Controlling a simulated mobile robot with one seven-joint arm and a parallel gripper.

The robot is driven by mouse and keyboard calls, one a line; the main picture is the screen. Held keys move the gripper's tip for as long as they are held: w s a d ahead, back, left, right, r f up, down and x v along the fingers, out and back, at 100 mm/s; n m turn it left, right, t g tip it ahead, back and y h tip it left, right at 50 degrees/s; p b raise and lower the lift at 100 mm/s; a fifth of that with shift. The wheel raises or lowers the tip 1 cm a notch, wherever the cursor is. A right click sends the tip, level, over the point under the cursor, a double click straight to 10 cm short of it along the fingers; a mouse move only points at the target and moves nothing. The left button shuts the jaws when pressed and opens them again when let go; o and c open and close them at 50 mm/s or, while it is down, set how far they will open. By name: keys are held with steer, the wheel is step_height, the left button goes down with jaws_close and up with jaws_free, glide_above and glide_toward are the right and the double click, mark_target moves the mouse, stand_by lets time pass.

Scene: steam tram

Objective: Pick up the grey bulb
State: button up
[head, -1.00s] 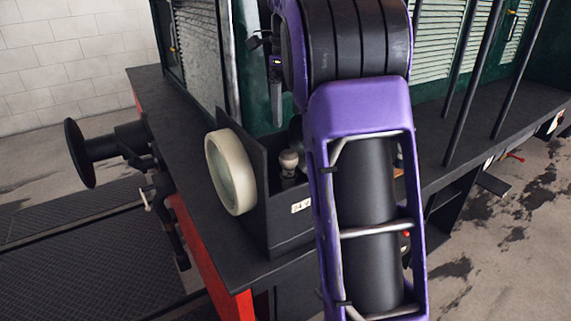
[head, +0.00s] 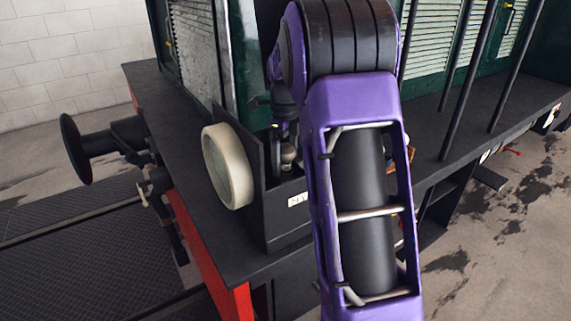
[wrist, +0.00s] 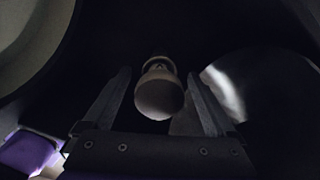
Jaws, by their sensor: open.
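The grey bulb (wrist: 159,97) is in the wrist view, its round end toward the camera, between the two open fingers of my gripper (wrist: 160,98). Dark gaps show between the bulb and each finger. In the head view the bulb (head: 288,154) is a small pale shape inside a dark open box on the tram's deck. My gripper is largely hidden by my purple arm in the head view; its dark end comes down right over the bulb there.
The dark box (head: 283,222) has walls close around the bulb, with a round cream lamp (head: 228,166) on its left side. Black upright rails (head: 470,80) stand at the right. A large rounded thing (wrist: 265,95) lies right of the fingers in the wrist view.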

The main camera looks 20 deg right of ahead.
steer(key=shift+f, duration=0.45)
steer(key=c, duration=1.4)
step_height(320, 180, up, 10)
steer(key=shift+r, duration=0.1)
steer(key=shift+r, duration=4.9)
